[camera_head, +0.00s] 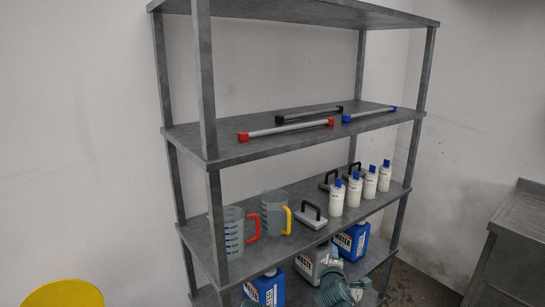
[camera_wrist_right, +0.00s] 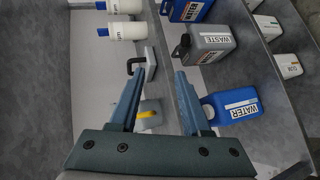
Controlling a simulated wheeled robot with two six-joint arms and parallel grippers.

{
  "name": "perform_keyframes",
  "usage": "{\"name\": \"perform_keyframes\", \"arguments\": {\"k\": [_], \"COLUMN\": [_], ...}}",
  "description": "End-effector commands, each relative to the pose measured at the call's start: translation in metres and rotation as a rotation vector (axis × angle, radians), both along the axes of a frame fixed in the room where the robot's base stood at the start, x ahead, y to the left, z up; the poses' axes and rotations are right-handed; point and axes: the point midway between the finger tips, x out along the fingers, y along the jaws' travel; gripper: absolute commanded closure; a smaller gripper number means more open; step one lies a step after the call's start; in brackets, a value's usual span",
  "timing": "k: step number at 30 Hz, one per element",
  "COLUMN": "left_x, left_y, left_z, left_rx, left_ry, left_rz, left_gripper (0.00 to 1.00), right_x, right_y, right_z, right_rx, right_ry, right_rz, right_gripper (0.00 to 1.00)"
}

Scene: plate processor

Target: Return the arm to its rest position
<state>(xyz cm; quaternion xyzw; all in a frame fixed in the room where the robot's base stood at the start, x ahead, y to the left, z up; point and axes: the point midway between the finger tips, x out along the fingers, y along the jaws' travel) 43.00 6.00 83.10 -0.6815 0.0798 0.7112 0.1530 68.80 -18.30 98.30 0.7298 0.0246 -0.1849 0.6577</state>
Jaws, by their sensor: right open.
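My right arm shows at the bottom of the head view, with its gripper (camera_head: 335,262) in front of the lower shelf of the rack. In the right wrist view the right gripper (camera_wrist_right: 160,75) is open, its two blue-grey fingers apart with nothing held between them. The fingers point toward the shelf goods, with a blue jug (camera_wrist_right: 235,105) to the right of the right finger and a grey jug labelled WASTE (camera_wrist_right: 206,52) beyond it. My left gripper is not in view.
The grey metal rack (camera_head: 205,90) holds rods, measuring jugs (camera_head: 234,232), white bottles (camera_head: 337,197) and jugs including a blue one (camera_head: 352,240). A yellow round object (camera_head: 62,294) is at lower left. A metal table (camera_head: 515,245) stands at right.

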Motion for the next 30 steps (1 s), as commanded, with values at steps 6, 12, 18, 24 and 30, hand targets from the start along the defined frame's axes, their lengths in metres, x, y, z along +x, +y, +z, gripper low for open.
{"name": "perform_keyframes", "arguments": {"k": [6,12,18,24,30], "left_x": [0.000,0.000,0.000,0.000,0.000], "left_y": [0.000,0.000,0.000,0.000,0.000], "left_z": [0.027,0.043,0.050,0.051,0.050], "left_rx": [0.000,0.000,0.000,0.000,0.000], "left_ry": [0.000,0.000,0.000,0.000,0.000], "left_rz": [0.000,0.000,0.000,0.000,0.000], "left_gripper": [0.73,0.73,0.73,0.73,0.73], "right_x": [-0.080,-0.177,-0.242,-0.259,-0.259], "right_y": [0.039,0.089,0.117,0.123,0.123], "right_z": [-0.064,-0.098,-0.102,-0.102,-0.102], "right_rx": [0.454,0.680,0.733,0.736,0.736], "right_ry": [0.371,0.714,0.921,0.975,0.974], "right_rz": [-0.332,-0.636,-0.825,-0.879,-0.878], "right_gripper": [0.53,0.53,0.53,0.53,0.53]}}
